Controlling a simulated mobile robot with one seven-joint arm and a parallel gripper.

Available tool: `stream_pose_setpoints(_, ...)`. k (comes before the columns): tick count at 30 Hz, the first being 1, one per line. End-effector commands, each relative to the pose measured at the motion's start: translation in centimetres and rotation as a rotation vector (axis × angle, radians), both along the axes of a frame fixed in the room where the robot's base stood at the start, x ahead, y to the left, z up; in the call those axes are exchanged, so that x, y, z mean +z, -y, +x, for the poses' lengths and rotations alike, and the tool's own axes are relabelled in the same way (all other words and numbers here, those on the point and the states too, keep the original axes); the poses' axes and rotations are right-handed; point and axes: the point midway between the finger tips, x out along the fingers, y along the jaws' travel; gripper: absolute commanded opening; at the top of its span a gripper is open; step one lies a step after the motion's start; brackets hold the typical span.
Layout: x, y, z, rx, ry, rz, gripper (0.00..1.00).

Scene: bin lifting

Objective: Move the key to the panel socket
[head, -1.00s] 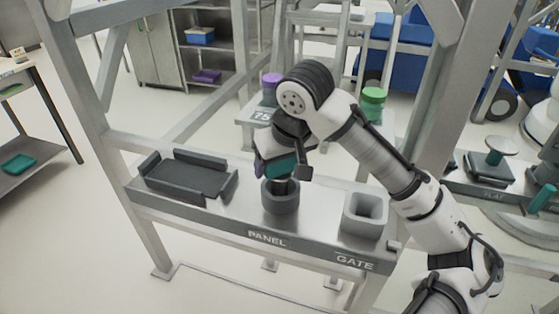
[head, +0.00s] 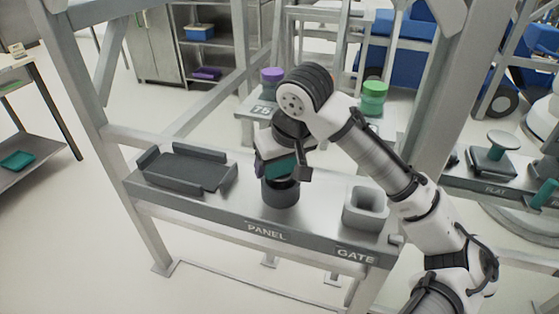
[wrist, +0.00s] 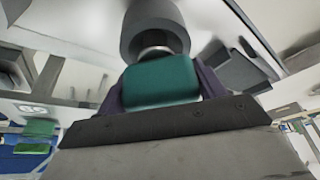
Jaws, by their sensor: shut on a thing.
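The key has a teal handle (head: 281,166) and a metal shaft. The teal handle also fills the middle of the wrist view (wrist: 161,82). My gripper (head: 279,172) points down over the panel and is shut on the handle. The panel socket (head: 281,197) is a dark round collar above the PANEL label, directly below my gripper. In the wrist view the short visible shaft runs into the opening of the grey socket (wrist: 152,24). How deep the tip sits is hidden.
A dark tray-like fixture (head: 187,176) stands left of the socket. A grey square-mouthed block (head: 366,212) stands to the right above the GATE label. Frame posts rise on both sides. Purple (head: 272,76) and green (head: 373,92) knobs stand behind.

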Motion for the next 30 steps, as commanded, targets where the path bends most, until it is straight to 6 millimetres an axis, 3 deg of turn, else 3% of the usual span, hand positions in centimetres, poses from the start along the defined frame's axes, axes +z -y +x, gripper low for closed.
stream_pose_setpoints(11, -0.02, 0.01, 0.01, 0.000, 0.001, 0.000, 0.40)
stream_pose_setpoints(12, -0.02, 0.01, 0.01, 0.000, 0.001, 0.000, 0.70)
stream_pose_setpoints(18, -0.02, 0.01, 0.01, 0.000, 0.000, -0.001, 0.94)
stream_pose_setpoints(30, -0.06, 0.01, 0.01, 0.000, 0.000, 0.000, 1.00)
